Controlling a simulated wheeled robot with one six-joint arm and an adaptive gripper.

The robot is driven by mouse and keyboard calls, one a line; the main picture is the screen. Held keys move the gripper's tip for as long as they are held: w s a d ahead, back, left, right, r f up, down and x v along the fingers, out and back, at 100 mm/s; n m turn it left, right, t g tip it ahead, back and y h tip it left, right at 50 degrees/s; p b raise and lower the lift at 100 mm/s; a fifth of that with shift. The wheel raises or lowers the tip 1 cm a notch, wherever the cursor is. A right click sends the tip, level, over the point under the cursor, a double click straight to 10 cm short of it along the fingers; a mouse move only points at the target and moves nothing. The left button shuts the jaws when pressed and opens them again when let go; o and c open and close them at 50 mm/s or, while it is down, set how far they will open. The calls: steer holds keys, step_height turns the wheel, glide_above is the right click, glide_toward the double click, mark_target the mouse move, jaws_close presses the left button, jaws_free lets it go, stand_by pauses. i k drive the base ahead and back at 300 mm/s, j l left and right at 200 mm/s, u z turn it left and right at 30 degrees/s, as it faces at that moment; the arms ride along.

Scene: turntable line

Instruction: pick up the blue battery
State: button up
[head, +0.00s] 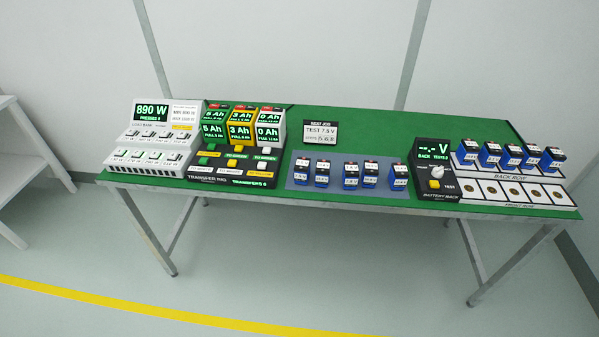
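Several blue batteries with dark tops and white labels stand on the green table. One group is on the grey-blue mat (379,186) at the middle, including a blue battery (350,176) near its centre and another blue battery (301,171) at its left end. A second group, including a blue battery (490,154), stands in the back row of the battery rack (474,187) at the right. The pictures do not show which one is meant by the blue battery. My gripper is not in view.
The green table (400,125) also holds a load bank (150,148), a transfer rig (230,183) with Ah displays, a "next job" sign (320,133) and a battery tester (430,170). A white shelf (20,150) stands at left. Floor in front is clear.

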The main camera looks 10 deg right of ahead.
mark_target(302, 168)
steer(key=j+z, duration=0.2)
steer(key=z, duration=0.15)
steer(key=j+z, duration=0.2)
steer(key=z, duration=0.2)
steer(key=j+z, duration=0.2)
steer(key=z, duration=0.15)
